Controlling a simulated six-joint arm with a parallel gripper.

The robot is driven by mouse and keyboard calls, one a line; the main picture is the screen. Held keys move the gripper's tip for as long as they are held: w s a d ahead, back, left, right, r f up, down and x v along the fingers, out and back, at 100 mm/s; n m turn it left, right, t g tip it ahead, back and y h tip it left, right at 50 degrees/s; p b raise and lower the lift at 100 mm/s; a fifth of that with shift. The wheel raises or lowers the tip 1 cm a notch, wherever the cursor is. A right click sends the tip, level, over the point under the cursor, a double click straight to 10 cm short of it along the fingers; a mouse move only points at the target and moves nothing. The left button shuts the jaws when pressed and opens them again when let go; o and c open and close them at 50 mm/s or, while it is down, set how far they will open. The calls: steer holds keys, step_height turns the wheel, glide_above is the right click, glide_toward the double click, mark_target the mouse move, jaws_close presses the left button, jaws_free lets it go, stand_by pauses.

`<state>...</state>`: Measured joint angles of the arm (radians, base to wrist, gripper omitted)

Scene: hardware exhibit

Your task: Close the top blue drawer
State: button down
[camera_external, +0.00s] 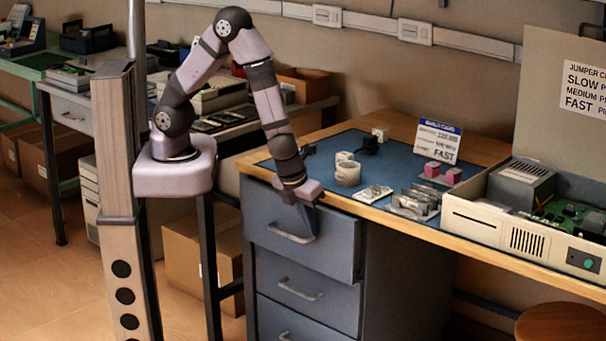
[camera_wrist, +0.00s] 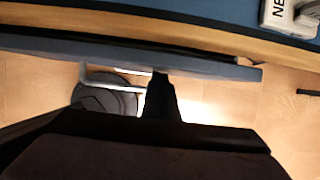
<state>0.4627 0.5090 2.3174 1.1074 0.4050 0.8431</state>
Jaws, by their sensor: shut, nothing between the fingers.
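The top blue drawer (camera_external: 335,250) is the upper one in the blue cabinet under the wooden bench. Its front stands out a little from the cabinet. Its grey bar handle (camera_external: 290,234) faces the room. In the wrist view the drawer front's top edge (camera_wrist: 215,68) crosses the picture, with a dark gap between it and the bench edge, and the handle (camera_wrist: 110,80) shows below. My gripper (camera_external: 308,228) is shut and empty, pointing down in front of the drawer, near the handle's right end. Its fingers (camera_wrist: 160,98) also show in the wrist view. I cannot tell whether they touch the drawer.
Below are a middle drawer (camera_external: 305,292) and a bottom drawer (camera_external: 285,334). The bench's wooden edge (camera_external: 405,232) overhangs just behind my gripper. Small parts and an open computer case (camera_external: 490,232) sit on the bench. Open floor lies in front.

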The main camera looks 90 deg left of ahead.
steer(key=w+a, duration=0.2)
steer(key=shift+w+a, duration=0.35)
steer(key=shift+w+a+r, duration=0.1)
steer(key=shift+w, duration=0.1)
stand_by(0.3)
steer(key=p, duration=0.4)
glide_toward(321, 218)
steer(key=s, duration=0.2)
steer(key=s+f, duration=0.1)
steer(key=shift+d, duration=0.4)
